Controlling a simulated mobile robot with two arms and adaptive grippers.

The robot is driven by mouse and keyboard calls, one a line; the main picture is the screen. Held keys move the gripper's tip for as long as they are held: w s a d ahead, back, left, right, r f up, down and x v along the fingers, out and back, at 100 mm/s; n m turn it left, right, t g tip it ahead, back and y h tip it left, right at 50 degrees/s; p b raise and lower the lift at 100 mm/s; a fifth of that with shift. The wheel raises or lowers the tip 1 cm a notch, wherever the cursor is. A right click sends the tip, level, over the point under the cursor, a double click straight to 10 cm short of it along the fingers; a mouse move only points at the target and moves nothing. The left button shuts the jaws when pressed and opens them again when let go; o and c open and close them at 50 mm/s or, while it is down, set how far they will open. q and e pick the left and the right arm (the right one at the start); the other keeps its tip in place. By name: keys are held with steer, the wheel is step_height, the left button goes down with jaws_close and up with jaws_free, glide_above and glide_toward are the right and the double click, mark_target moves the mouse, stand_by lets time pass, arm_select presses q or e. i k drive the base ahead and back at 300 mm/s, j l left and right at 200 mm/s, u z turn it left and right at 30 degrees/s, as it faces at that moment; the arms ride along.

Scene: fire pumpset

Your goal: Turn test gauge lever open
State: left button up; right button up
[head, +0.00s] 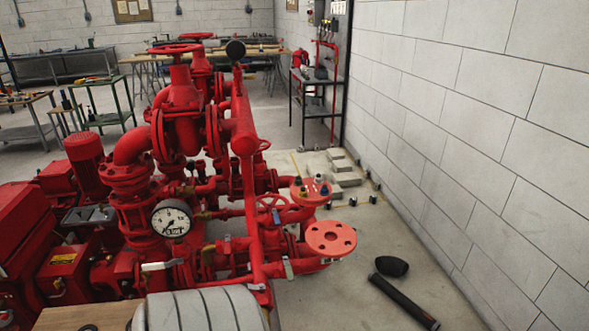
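A round white-faced pressure gauge (171,219) sits on the near side of the red pumpset (125,200). Small brass fittings and a valve (205,215) show just right of the gauge. A pale metal lever (162,265) lies roughly level below the gauge. A small yellow handle (208,248) shows on the pipework to the right of that lever. I cannot tell which of these is the test gauge lever, or whether it is open. Neither of my grippers shows in the head view.
A grey banded roll (200,310) is at the bottom edge. Red flanges (331,238) stick out at the pumpset's right. A dark tube (404,301) and a black cap-like piece (391,266) lie on the floor. A block wall (480,130) bounds the right; benches stand behind.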

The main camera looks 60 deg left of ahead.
mark_target(150, 267)
steer(key=u, duration=3.7)
